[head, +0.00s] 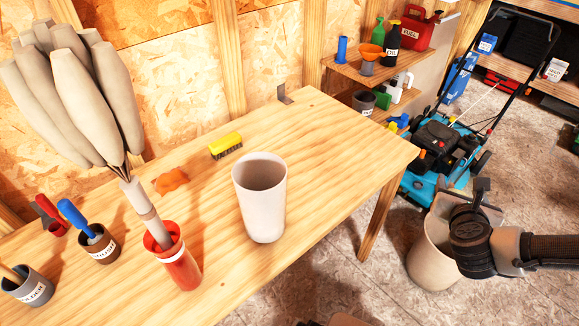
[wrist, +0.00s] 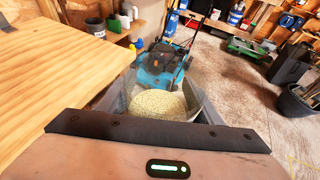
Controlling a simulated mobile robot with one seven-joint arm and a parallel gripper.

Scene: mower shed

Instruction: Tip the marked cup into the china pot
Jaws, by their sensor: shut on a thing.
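A tall white pot (head: 262,215), seemingly the china pot, stands upright on the table; its inside looks dark and no contents can be made out. My gripper (head: 474,222) is at the right, beyond the table's right edge, shut on a large beige cup (head: 431,256). The cup hangs roughly upright over the floor, well apart from the pot. In the wrist view, pale yellow grains (wrist: 158,104) lie inside the held cup (wrist: 205,106). No mark on the cup can be made out from here.
On the wooden table (head: 330,150), a red pot (head: 181,270) holding a tall bundle stands left of the white pot. A blue mower (head: 440,150) stands behind my gripper.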

